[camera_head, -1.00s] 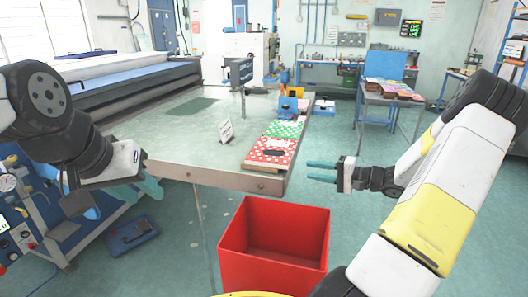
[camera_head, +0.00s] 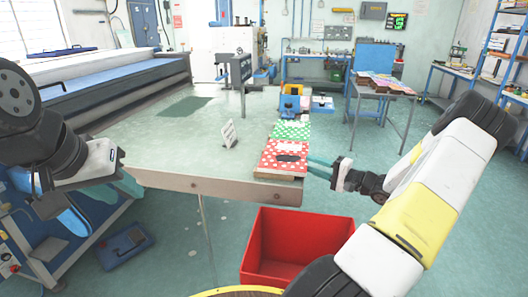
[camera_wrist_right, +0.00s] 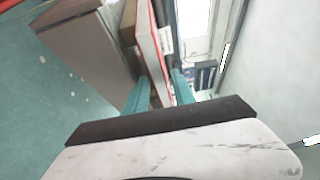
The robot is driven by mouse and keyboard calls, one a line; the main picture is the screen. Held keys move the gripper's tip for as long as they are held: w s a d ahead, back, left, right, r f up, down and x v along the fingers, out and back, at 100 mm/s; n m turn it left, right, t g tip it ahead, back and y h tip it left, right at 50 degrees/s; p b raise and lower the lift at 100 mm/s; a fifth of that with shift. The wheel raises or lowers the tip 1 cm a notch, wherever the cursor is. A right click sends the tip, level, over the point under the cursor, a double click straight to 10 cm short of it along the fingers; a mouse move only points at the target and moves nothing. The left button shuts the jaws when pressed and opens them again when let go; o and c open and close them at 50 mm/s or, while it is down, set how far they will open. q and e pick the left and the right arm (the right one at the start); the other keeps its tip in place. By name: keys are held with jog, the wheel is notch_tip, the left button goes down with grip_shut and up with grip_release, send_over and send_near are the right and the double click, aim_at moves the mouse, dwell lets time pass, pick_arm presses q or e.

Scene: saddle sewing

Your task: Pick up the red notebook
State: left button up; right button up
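The red notebook (camera_head: 275,153) with white dots and a dark patch lies at the table's front right corner. My right gripper (camera_head: 314,166) is open at the notebook's right edge, fingers pointing left. In the right wrist view, the notebook's red and white edge (camera_wrist_right: 151,50) reaches into the gap between the teal fingers (camera_wrist_right: 162,92); I cannot tell whether they touch it. My left gripper (camera_head: 130,186) is open and empty at the left, in front of the table and away from the notebook.
A green dotted notebook (camera_head: 291,131) lies just behind the red one on the table (camera_head: 180,150). A red bin (camera_head: 300,223) is on the floor below the front right corner.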

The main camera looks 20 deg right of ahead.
aim_at(292, 159)
jog(key=shift+a+x, duration=0.25)
jog(key=shift+x, duration=4.05)
jog(key=shift+s+f, duration=0.15)
jog(key=shift+s, duration=0.1)
grip_shut()
